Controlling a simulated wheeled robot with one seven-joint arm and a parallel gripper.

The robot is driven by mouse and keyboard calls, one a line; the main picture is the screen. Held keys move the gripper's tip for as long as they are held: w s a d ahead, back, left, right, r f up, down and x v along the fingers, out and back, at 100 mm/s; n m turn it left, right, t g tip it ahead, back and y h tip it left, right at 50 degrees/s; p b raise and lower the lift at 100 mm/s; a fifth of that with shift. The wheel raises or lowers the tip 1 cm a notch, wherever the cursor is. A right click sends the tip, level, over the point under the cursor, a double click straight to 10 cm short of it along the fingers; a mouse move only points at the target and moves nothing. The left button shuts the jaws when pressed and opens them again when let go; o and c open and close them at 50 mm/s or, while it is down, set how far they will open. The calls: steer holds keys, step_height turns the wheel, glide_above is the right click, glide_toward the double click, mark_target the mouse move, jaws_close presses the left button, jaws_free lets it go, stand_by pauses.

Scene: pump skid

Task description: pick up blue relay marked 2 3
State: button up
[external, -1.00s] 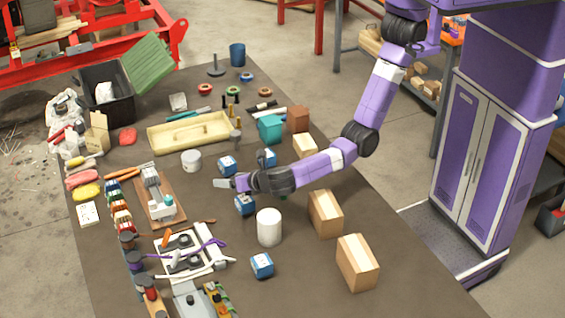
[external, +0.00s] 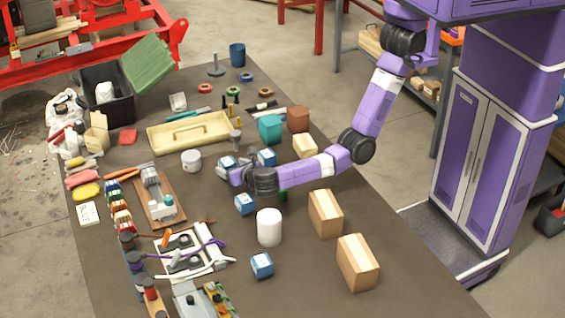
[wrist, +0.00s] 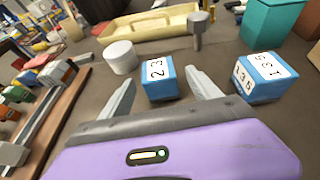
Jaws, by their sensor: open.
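The blue relay marked 2 3 (wrist: 159,78) stands on the table between the two open fingers of my gripper (wrist: 158,85) in the wrist view. Its white top label faces up. In the external view this relay (external: 228,162) sits just beyond my gripper (external: 222,172), partly hidden by it. The jaws are open, with space between each finger and the relay. I cannot tell if the fingertips are low enough to flank it. A second blue relay marked 1 3 5 (wrist: 260,77) stands to the right, outside the right finger.
A white round canister (wrist: 120,57) stands close left of the relay. A teal box (wrist: 270,22) is at back right. More blue relays (external: 262,265) stand nearer the front, beside a white cylinder (external: 269,227).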

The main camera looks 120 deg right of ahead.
mark_target(227, 165)
steer(key=shift+w+d+f+b, duration=0.1)
steer(key=shift+d+f+b, duration=0.65)
steer(key=shift+d+b, duration=0.15)
steer(key=shift+w+d+f+b, duration=0.1)
steer(key=shift+d+b, duration=0.35)
steer(key=shift+d, duration=0.45)
steer(key=shift+c, duration=0.2)
steer(key=c, duration=1.5)
jaws_close()
steer(key=shift+r, duration=0.2)
